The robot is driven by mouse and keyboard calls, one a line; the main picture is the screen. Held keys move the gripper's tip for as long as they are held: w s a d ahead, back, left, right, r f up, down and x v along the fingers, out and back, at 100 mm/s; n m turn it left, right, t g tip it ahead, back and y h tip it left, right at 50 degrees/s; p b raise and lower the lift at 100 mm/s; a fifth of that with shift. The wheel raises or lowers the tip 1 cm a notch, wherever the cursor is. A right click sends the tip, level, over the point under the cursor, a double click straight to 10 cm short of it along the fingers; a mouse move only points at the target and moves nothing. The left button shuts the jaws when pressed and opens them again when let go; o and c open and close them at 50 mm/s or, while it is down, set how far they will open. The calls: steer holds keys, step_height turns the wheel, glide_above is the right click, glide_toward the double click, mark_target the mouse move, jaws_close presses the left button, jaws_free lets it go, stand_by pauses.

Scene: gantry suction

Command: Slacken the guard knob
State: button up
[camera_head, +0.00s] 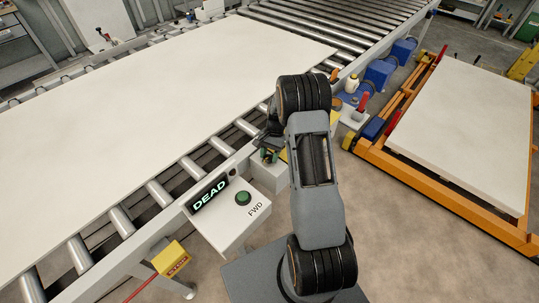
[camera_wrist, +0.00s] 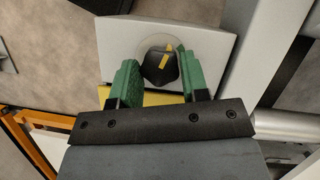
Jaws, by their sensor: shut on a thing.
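The guard knob (camera_wrist: 160,66) is black with a yellow pointer mark, and sits on a pale round disc on a light grey box face (camera_wrist: 205,42). In the wrist view the yellow mark points up and slightly right. My gripper (camera_wrist: 155,75) is shut on the knob, one green pad on each side of it. In the head view my gripper (camera_head: 269,153) is beside the conveyor's near edge, partly behind my arm, and I cannot make out the knob there.
A white control box with a green button (camera_head: 243,198), "FWD" label and lit "DEAD" display (camera_head: 209,194) stands left of my arm. A large white board (camera_head: 170,80) lies on the roller conveyor (camera_head: 159,195). An orange-framed cart (camera_head: 440,197) with a pale slab is at right.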

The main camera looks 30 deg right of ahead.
steer(key=o, duration=0.9)
steer(key=b+v, duration=0.1)
steer(key=v, duration=1.3)
steer(key=shift+o, duration=0.2)
